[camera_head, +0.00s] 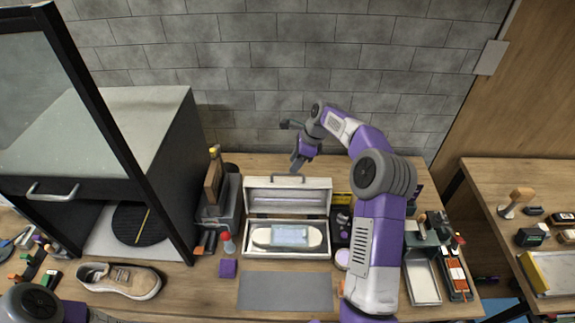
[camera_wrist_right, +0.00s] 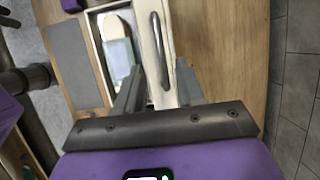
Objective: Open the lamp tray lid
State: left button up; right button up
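The lamp tray (camera_head: 247,226) is a pale box at the middle of the table, with a light-coloured lamp or pad (camera_head: 289,237) inside. Its lid (camera_head: 262,200) stands raised at the back, with a handle (camera_head: 287,177) along its upper edge. My right gripper (camera_head: 298,163) is just above and behind the lid. In the right wrist view the right gripper (camera_wrist_right: 160,85) has its fingers apart, with the lid (camera_wrist_right: 153,40) and handle (camera_wrist_right: 183,78) between or just beyond them; contact cannot be told. My left gripper is out of view; only part of that arm shows.
A dark cabinet (camera_head: 150,130) with a glass door stands at the left. A sneaker (camera_head: 119,281) lies in front of it. A grey mat (camera_head: 285,291) lies before the tray. Bottles and tools crowd both sides of the tray. A brick wall is behind.

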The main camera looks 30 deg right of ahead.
aim_at(290, 174)
jog(key=shift+x, duration=2.25)
jog(key=shift+c, duration=0.5)
grip_shut()
